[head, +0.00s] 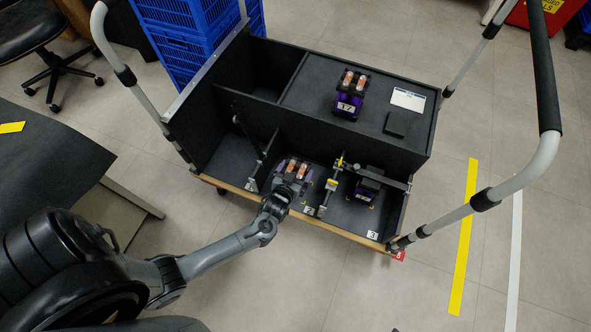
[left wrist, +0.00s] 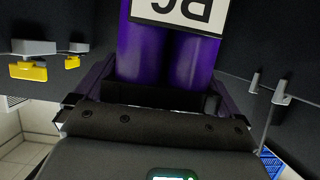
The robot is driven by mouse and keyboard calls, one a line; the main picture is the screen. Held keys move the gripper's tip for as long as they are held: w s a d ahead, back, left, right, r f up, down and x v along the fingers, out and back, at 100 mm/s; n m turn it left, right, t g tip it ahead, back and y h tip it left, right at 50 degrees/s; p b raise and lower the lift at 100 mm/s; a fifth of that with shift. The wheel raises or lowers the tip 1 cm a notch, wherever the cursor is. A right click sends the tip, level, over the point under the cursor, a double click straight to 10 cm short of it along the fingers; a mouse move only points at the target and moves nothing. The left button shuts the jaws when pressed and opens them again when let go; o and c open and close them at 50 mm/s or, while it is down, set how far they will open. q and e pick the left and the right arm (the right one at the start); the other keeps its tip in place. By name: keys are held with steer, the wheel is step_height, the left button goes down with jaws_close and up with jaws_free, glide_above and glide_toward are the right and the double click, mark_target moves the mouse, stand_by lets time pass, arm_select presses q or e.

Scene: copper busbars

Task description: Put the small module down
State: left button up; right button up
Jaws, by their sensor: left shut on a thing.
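The small module (head: 297,169), with copper-coloured bars on top, is in the front compartment marked 2 of the black cart. My left gripper (head: 287,186) is shut on it from the front side. In the left wrist view its purple cylinders (left wrist: 167,55) and white label (left wrist: 178,14) fill the upper middle. The gripper hides its lower part, and I cannot tell whether it touches the compartment floor. My right gripper is not in view.
Another purple module (head: 367,186) sits in compartment 3, right of a divider with a yellow-marked clamp (head: 337,165). A module labelled 17 (head: 349,100), a white card (head: 407,100) and a black block (head: 397,123) are on the upper deck. The left compartment (head: 229,155) looks empty.

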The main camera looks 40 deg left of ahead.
arm_select(q)
steer(key=shift+w+f+b, duration=0.15)
steer(key=shift+f+b, duration=1.1)
steer(key=shift+f, duration=0.95)
steer(key=shift+f+b, duration=0.15)
steer(key=shift+b, duration=0.15)
steer(key=o, duration=1.7)
steer(key=shift+f, duration=0.2)
steer(key=shift+c, duration=0.2)
steer(key=shift+a, duration=0.1)
steer(key=shift+r, duration=0.15)
